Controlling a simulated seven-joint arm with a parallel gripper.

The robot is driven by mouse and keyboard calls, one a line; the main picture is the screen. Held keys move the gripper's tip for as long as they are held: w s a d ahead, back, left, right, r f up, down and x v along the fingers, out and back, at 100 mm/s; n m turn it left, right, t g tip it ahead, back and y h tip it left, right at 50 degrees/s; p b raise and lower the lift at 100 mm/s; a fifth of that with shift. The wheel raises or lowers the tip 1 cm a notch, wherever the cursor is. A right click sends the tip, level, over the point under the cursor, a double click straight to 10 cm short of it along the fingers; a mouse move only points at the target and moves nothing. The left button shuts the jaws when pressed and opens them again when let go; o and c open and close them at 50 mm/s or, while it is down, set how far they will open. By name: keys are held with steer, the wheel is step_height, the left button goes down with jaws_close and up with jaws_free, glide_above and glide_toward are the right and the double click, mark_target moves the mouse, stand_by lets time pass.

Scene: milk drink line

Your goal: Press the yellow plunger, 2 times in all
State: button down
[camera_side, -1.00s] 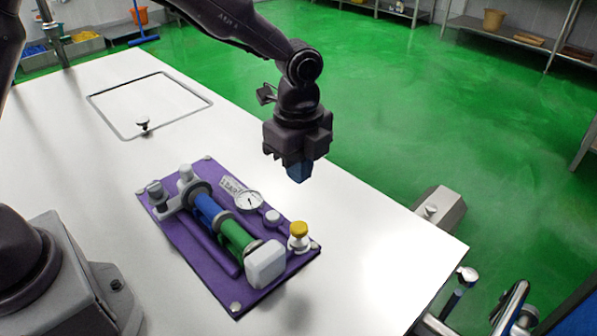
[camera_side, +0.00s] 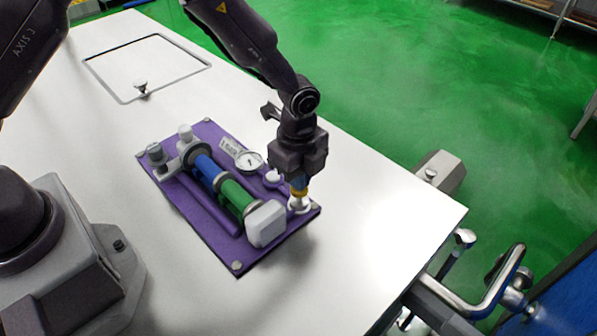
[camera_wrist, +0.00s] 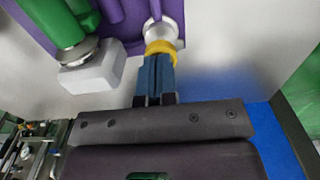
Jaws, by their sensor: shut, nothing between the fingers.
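The yellow plunger (camera_side: 299,193) stands on a white round base at the right corner of the purple board (camera_side: 205,222). My gripper (camera_side: 299,184) is directly above it, pointing down, with its blue fingers shut and their tips at the plunger's top. In the wrist view the yellow plunger (camera_wrist: 161,47) shows as a ring at the ends of the closed blue fingers (camera_wrist: 156,66). The fingers hide part of its top. They appear to touch it; I cannot tell how far it is pressed in.
The board also carries a blue and green cylinder (camera_side: 236,196) with a white end block (camera_side: 266,224), a dial gauge (camera_side: 249,161) and a white knob (camera_side: 273,178) close to the plunger. The white table (camera_side: 360,225) is clear to the right. A framed hatch (camera_side: 150,65) lies at the back left.

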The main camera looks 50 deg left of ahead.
steer(key=shift+f, duration=0.1)
steer(key=shift+f, duration=1.15)
step_height(320, 180, up, 14)
steer(key=shift+r, duration=0.2)
steer(key=s+a+r+n+t, duration=0.2)
steer(key=s+a+r+n, duration=0.4)
steer(key=s+r+n, duration=0.2)
steer(key=s+a+r+n+t, duration=0.3)
steer(key=s+a+r+n, duration=0.4)
steer(key=s+n, duration=0.3)
steer(key=s+r, duration=0.1)
steer(key=s, duration=0.2)
steer(key=shift+t, duration=0.3)
